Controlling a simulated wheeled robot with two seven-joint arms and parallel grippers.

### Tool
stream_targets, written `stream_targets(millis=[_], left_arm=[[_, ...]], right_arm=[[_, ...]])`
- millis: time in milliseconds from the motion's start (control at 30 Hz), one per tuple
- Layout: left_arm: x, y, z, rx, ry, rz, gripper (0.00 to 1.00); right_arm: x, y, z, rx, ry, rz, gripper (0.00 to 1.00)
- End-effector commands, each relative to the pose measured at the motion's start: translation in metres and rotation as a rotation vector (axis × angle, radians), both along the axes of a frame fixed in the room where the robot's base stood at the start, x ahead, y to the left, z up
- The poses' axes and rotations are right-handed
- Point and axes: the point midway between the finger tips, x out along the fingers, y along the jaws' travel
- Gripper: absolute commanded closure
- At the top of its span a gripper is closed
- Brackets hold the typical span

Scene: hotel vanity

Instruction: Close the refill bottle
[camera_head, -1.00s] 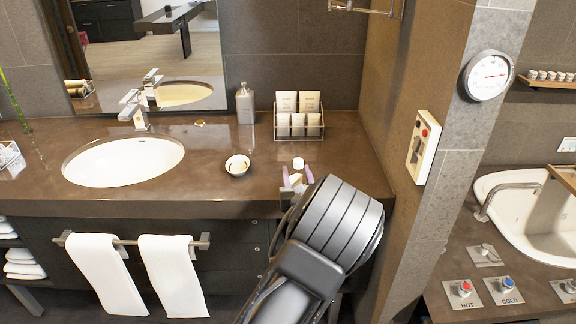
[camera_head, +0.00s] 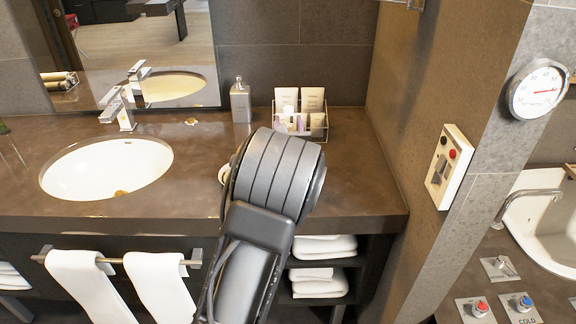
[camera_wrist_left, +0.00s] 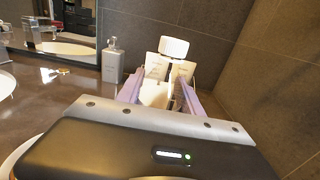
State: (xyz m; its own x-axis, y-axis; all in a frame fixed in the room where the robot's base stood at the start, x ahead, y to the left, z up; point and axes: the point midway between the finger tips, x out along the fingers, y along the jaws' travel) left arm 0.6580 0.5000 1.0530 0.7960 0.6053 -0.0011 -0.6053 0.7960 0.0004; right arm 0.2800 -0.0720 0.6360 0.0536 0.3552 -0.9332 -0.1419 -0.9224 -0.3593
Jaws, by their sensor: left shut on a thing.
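A grey bottle (camera_head: 240,103) with a narrow neck stands upright at the back of the counter, left of the tube rack; it also shows in the left wrist view (camera_wrist_left: 112,62). My left gripper (camera_head: 291,122) is mostly hidden behind my wrist in the head view. In the left wrist view its purple fingers (camera_wrist_left: 162,92) are shut on a pale thing with a white, cap-like round top (camera_wrist_left: 174,48). The fingers are in front of the rack and to the right of the grey bottle, apart from it. The held thing's lower part is hidden. My right gripper is out of view.
A wire rack (camera_head: 327,133) of white tubes stands at the back right, near the side wall. A sink (camera_head: 105,168) with a faucet (camera_head: 122,105) is at the left. My arm mostly covers a small white dish (camera_head: 223,174). The right front counter is clear.

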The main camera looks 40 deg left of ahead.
Motion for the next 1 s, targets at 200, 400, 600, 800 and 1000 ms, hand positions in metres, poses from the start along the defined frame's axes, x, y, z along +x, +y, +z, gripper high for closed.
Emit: stream_targets(millis=[200, 400, 600, 800, 1000], left_arm=[[0.000, 0.000, 0.000, 0.001, -0.001, 0.000, 1.00], [0.000, 0.000, -0.002, 0.001, 0.001, 0.000, 1.00], [0.000, 0.000, -0.027, 0.003, 0.005, 0.001, 1.00], [0.000, 0.000, -0.056, 0.002, 0.003, 0.000, 1.00], [0.000, 0.000, -0.058, 0.000, -0.002, 0.000, 1.00]], right_arm=[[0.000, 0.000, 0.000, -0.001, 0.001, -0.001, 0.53], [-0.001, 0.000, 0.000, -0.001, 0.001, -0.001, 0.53], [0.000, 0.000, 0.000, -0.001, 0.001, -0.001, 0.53], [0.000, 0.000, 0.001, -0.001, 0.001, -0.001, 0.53], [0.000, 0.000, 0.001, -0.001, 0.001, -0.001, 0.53]])
